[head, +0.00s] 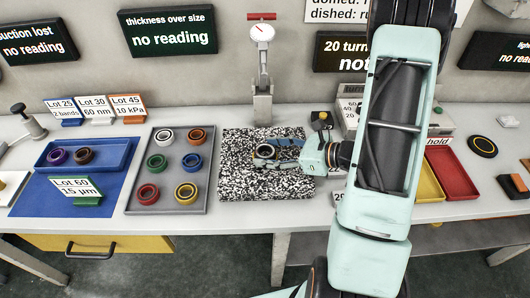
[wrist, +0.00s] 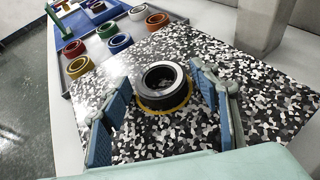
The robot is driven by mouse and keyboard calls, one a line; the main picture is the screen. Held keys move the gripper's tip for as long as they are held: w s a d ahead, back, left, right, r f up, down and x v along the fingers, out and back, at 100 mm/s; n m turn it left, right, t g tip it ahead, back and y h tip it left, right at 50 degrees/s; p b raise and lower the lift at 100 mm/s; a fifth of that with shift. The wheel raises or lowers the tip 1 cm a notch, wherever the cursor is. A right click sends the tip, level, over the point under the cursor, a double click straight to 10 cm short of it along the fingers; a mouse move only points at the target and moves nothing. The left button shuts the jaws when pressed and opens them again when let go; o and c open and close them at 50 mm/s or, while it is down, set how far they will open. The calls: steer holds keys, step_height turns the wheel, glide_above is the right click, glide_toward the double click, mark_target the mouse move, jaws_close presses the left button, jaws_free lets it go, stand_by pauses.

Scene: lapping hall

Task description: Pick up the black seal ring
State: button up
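The black seal ring (wrist: 165,92) stands on the black-and-white speckled plate (wrist: 255,75), with a yellow band showing around its foot. I cannot tell whether that band is a mark or another ring. In the head view the black ring (head: 258,153) is near the middle of the plate (head: 240,185), partly hidden by my gripper. My gripper (wrist: 158,76) is open, with one blue-padded finger on each side of the black ring and gaps showing between. It also shows in the head view (head: 282,151), low over the plate, reaching in from the right.
A grey tray (head: 167,205) with several coloured rings lies left of the plate. A blue tray (head: 112,165) with two rings is farther left. A gauge stand (head: 263,105) rises behind the plate. Yellow and red trays (head: 455,178) lie right of my arm.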

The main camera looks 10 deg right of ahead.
steer(key=c, duration=1)
steer(key=shift+r, duration=0.1)
